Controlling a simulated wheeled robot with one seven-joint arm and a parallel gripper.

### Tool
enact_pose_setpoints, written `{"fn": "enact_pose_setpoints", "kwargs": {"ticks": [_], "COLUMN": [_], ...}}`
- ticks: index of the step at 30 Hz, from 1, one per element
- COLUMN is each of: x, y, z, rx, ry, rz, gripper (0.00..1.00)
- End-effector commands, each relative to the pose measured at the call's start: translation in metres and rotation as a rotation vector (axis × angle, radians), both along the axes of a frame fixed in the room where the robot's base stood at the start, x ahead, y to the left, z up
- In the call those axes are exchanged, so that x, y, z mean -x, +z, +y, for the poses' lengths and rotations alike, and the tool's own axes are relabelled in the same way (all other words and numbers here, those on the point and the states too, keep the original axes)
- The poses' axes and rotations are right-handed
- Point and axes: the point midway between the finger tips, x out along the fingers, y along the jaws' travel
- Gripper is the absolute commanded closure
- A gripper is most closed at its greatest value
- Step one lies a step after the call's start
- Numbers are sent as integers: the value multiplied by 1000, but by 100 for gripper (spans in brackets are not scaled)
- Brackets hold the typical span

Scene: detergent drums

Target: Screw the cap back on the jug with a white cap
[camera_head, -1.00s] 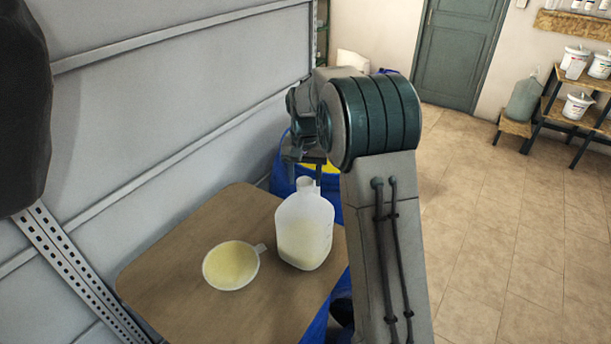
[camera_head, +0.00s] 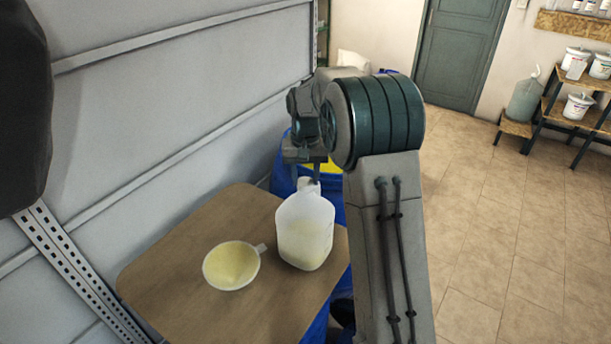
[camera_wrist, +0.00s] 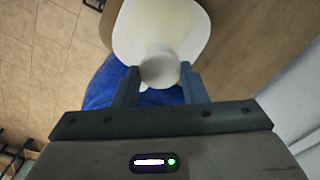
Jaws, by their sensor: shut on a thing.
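The jug (camera_head: 304,232) is a translucent white container with pale liquid in its lower part. It stands upright on the brown board. My gripper (camera_head: 307,175) is directly over the jug's neck, pointing down. In the wrist view my gripper (camera_wrist: 159,76) is shut on the round white cap (camera_wrist: 159,66), with one finger on each side. The jug (camera_wrist: 168,25) shows behind the cap in that view. The cap hides the jug's mouth, so I cannot tell whether its threads are engaged.
A pale funnel-like bowl (camera_head: 231,266) with a small handle lies left of the jug on the brown board (camera_head: 180,240). A blue drum (camera_head: 283,180) stands behind, with yellow showing at its top. A grey wall (camera_head: 170,110) is close on the left. Shelves with tubs (camera_head: 578,106) are far right.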

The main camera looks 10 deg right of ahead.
Motion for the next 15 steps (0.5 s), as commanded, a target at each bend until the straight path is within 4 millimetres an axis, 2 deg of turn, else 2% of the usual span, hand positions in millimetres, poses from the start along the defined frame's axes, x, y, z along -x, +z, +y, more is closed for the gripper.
{"fn": "enact_pose_setpoints", "kwargs": {"ticks": [5,15], "x": [0,2], "y": [-2,-2], "z": [0,-1], "rx": [0,0], "ry": [-28,-420], "rz": [2,5], "gripper": [90,90]}}
